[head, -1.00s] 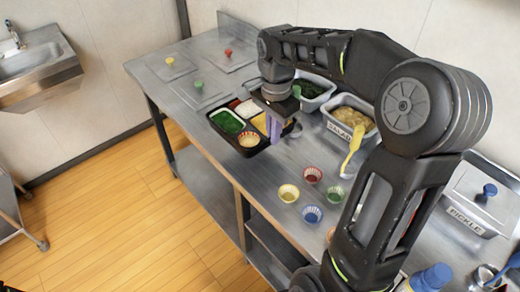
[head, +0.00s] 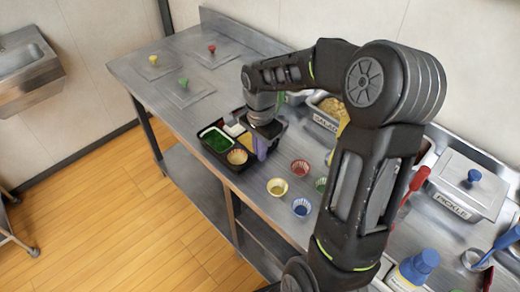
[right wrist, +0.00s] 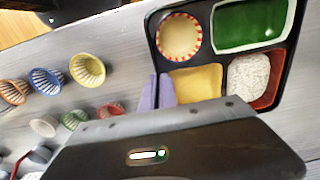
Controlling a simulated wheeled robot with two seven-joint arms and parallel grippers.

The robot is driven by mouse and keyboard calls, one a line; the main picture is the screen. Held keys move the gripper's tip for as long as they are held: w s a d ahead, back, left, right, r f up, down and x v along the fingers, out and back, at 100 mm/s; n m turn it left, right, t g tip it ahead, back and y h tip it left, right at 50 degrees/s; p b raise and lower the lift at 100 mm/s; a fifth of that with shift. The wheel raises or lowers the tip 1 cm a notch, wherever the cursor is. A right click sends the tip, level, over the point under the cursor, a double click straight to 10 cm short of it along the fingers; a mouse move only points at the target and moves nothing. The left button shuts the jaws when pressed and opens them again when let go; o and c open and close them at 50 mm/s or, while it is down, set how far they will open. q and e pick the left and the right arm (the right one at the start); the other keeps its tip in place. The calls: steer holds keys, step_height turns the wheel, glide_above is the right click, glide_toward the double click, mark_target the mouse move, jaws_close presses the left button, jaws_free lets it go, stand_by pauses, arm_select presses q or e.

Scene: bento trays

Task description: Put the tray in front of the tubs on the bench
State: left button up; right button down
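The black divided tray (head: 232,166) is at the front edge of the bench (head: 215,195). It holds green food, yellow food, white food and a striped paper cup; in the right wrist view the tray (right wrist: 205,48) also shows a red compartment. My right gripper (head: 262,149) has its purple fingers close together at the tray's right wall; they also show in the right wrist view (right wrist: 157,92) beside the yellow food. It is shut on the tray. The salad tub (head: 325,121) stands behind, and another tub (head: 296,97) is mostly hidden by my right arm. My left gripper is not in view.
Several small cups, including yellow (head: 277,187), red (head: 300,167) and blue (head: 301,207) ones, stand right of the tray. Lids with yellow (head: 153,60), red (head: 212,49) and green (head: 183,82) knobs lie at the left. A lidded pickle tub (head: 467,185) stands right.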

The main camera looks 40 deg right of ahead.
steer(key=shift+f, duration=0.2)
steer(key=c, duration=1.6)
jaws_free()
steer(key=shift+r, duration=0.1)
steer(key=shift+c, duration=0.2)
steer(key=shift+r, duration=0.1)
step_height(320, 180, up, 12)
